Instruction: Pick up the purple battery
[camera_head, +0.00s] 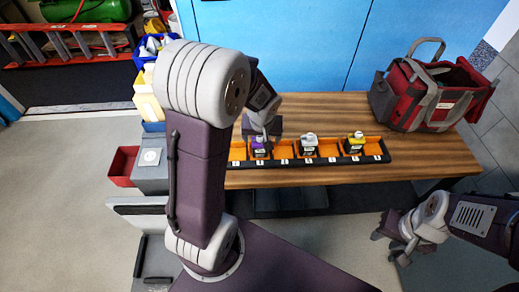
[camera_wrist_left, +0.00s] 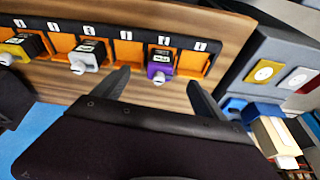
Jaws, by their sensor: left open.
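The purple battery (camera_head: 258,147) stands in an orange slot toward the left end of the black-framed rack (camera_head: 389,157) on the wooden table. It also shows in the left wrist view (camera_wrist_left: 160,67), between and just beyond the fingertips. My left gripper (camera_wrist_left: 160,88) is open around empty space, with one finger on each side of the battery's line and no visible contact. In the head view, my left gripper (camera_head: 264,137) is over the battery, partly hidden by its own arm. My right gripper (camera_head: 389,247) is away from the table at lower right, with its fingers apart and empty.
A white battery (camera_head: 309,144) and a yellow battery (camera_head: 354,143) stand in other rack slots; several slots are empty. A red tool bag (camera_head: 432,95) sits at the table's right. Grey cabinet (camera_wrist_left: 278,70), blue bin (camera_head: 151,45) and red bin (camera_head: 123,166) are at the left.

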